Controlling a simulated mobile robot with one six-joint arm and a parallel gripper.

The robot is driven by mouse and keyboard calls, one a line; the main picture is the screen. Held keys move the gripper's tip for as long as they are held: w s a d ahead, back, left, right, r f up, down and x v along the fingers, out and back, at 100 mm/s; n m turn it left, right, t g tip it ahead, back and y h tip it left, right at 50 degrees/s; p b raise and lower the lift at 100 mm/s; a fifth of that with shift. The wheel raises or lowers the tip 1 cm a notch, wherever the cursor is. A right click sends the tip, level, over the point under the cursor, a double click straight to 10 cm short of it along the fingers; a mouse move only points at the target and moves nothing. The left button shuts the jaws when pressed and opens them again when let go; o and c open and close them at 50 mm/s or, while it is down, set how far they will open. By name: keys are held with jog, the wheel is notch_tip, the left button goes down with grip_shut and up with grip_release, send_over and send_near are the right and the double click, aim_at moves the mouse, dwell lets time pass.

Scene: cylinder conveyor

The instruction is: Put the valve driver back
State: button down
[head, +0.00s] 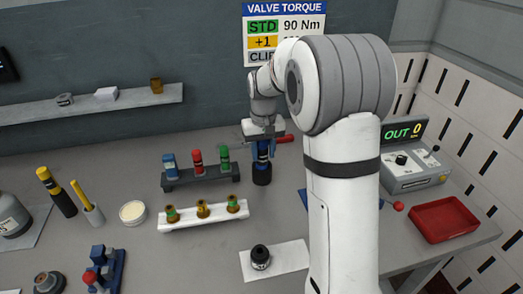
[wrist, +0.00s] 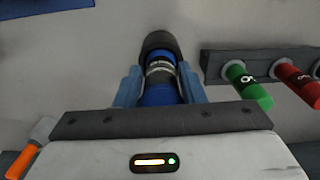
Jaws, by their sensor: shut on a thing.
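My gripper (head: 263,142) is shut on a blue cylindrical tool, which I take to be the valve driver (head: 263,152). The tool has a silver and black band, and a black part (head: 262,174) is at its lower end. I cannot tell whether that black part belongs to the tool or is a holder around it. In the wrist view the blue tool (wrist: 160,93) lies between the two blue-grey fingers, with the black part (wrist: 158,43) beyond them. The upper end is hidden by my gripper.
Left of my gripper is a dark rack (head: 203,181) with blue, red and green cylinders. In front are a white rack (head: 190,224) with brass fittings and a black knob-like part (head: 260,257) on a white plate. A red tray (head: 445,220) stands at right. An orange-handled tool (wrist: 30,150) lies nearby.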

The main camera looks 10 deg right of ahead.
jog(key=shift+f, duration=0.1)
jog(key=c, duration=0.9)
grip_release()
jog(key=shift+o, duration=0.2)
jog(key=shift+r+p, duration=2.25)
jog(key=shift+r, duration=0.8)
